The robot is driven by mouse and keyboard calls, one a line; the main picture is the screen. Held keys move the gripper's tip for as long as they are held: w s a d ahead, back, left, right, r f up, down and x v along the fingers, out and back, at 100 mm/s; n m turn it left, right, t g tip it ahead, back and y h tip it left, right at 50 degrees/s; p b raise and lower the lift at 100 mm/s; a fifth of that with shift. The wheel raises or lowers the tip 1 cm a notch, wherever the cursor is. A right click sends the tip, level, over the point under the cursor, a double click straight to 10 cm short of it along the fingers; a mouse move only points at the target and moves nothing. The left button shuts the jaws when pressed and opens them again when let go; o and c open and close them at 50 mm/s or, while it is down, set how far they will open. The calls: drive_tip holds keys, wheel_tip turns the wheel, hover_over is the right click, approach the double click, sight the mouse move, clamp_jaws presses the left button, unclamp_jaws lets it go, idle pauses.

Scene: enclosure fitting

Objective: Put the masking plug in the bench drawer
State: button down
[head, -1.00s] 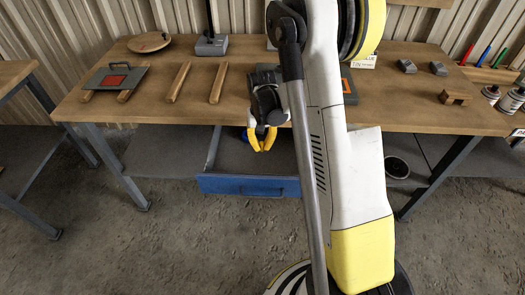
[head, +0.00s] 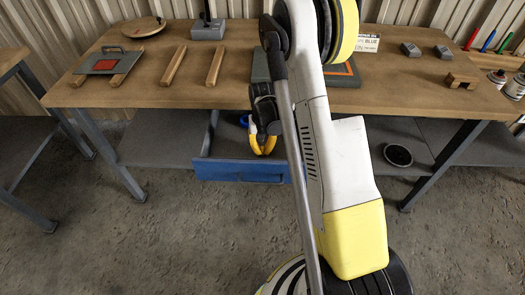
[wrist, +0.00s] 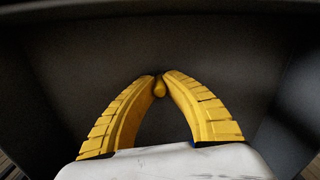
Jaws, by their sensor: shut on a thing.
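The masking plug (wrist: 159,87) looks like a small yellow rounded piece pinched between the fingertips in the wrist view. My gripper (wrist: 160,82) has yellow ribbed fingers and is shut on it. In the head view my gripper (head: 264,151) hangs over the open bench drawer, near its front; the plug cannot be made out there. The bench drawer (head: 238,170) has a blue front and is pulled out below the bench top. Its dark grey interior (wrist: 215,45) fills the wrist view around the fingers. My arm hides the drawer's right part.
A blue item (head: 244,120) shows at the back of the drawer, partly behind my gripper. The wooden bench top (head: 150,90) above carries a trowel-like plate (head: 100,62), wooden bars (head: 174,66) and small grey blocks. A dark round container (head: 398,155) stands on the lower shelf.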

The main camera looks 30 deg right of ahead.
drive_tip(key=shift+f, duration=0.1)
drive_tip(key=c, duration=1.6)
unclamp_jaws()
drive_tip(key=shift+o, duration=0.2)
wheel_tip(320, 180, up, 12)
drive_tip(key=p, duration=0.5)
wheel_tip(320, 180, up, 17)
drive_tip(key=n+t, duration=0.2)
drive_tip(key=t, duration=0.1)
hover_over(262, 147)
drive_tip(key=s+a, duration=0.6)
drive_tip(key=a, duration=0.2)
drive_tip(key=s+a+r+n+t, duration=0.3)
drive_tip(key=s+a, duration=0.4)
drive_tip(key=s, duration=0.5)
drive_tip(key=shift+a+r+t, duration=0.2)
drive_tip(key=shift+r+t, duration=0.5)
drive_tip(key=shift+r, duration=0.25)
